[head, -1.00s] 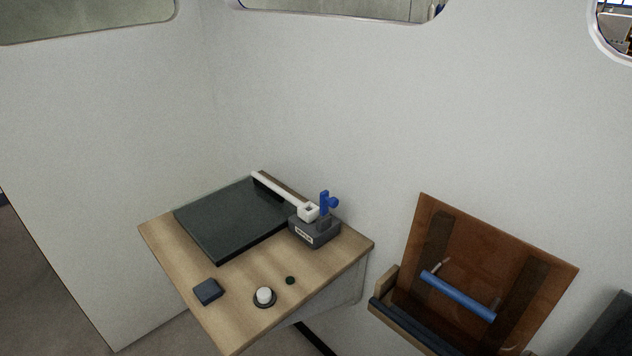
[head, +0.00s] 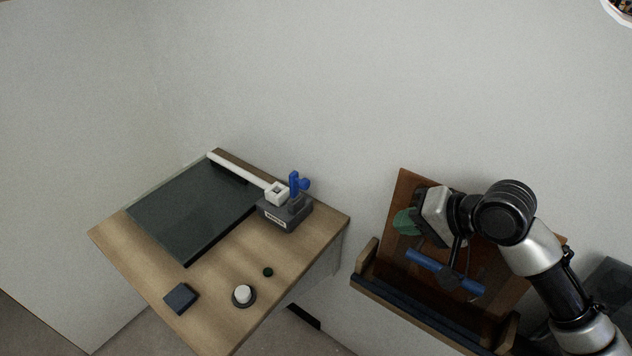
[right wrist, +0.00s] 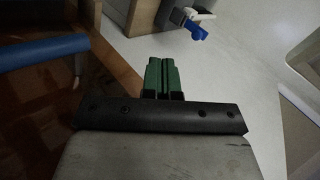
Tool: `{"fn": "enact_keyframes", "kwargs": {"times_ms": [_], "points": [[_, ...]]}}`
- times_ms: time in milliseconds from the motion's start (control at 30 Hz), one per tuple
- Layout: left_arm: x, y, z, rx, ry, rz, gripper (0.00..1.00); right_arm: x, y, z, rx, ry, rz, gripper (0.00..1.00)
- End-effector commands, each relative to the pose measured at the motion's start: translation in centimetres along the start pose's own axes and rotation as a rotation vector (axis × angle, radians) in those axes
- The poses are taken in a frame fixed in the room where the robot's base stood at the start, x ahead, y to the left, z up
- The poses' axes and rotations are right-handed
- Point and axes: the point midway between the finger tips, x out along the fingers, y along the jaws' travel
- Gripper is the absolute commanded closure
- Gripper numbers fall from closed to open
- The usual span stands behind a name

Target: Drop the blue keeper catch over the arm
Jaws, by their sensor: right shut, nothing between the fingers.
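The blue keeper catch (head: 295,184) stands upright on a dark grey block (head: 285,213) at the back right of the small wooden table. It is beside the square, hollow end of the white arm (head: 240,173), not over it. The arm runs along the back edge of a dark flat panel, its end at the block. The catch also shows at the top of the right wrist view (right wrist: 195,29). My right gripper (head: 405,221) is right of the table, in front of the brown board, well apart from the catch. Its green fingers (right wrist: 162,75) are shut and empty. My left gripper is out of view.
A brown board (head: 405,190) with a blue bar (head: 425,260) stands right. A wall rises behind.

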Motion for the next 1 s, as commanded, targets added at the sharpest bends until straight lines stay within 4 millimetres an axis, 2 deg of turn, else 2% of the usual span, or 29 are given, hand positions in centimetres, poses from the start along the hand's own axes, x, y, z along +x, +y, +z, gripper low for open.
{"fn": "enact_keyframes", "kwargs": {"times_ms": [33,133,300,400,767,867,1000], "points": [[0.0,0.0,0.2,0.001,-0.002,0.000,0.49,-1.0,-1.1,-1.4,0.039,0.004,-0.017,1.00],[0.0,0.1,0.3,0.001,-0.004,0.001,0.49,-2.6,-2.8,-3.1,0.131,-0.007,-0.053,1.00],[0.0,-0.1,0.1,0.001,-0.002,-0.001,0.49,-4.3,-4.4,-4.7,0.229,-0.021,-0.088,1.00],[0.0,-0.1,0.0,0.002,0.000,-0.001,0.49,-4.7,-4.8,-4.9,0.250,-0.026,-0.095,1.00],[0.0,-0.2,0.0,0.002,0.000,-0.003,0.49,-4.5,-4.8,-4.9,0.253,-0.027,-0.096,1.00],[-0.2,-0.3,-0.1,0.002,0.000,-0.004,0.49,-3.9,-4.9,-5.0,0.254,-0.028,-0.096,1.00],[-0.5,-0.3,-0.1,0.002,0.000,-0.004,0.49,-1.8,-5.2,-4.9,0.253,-0.030,-0.097,1.00]]}}
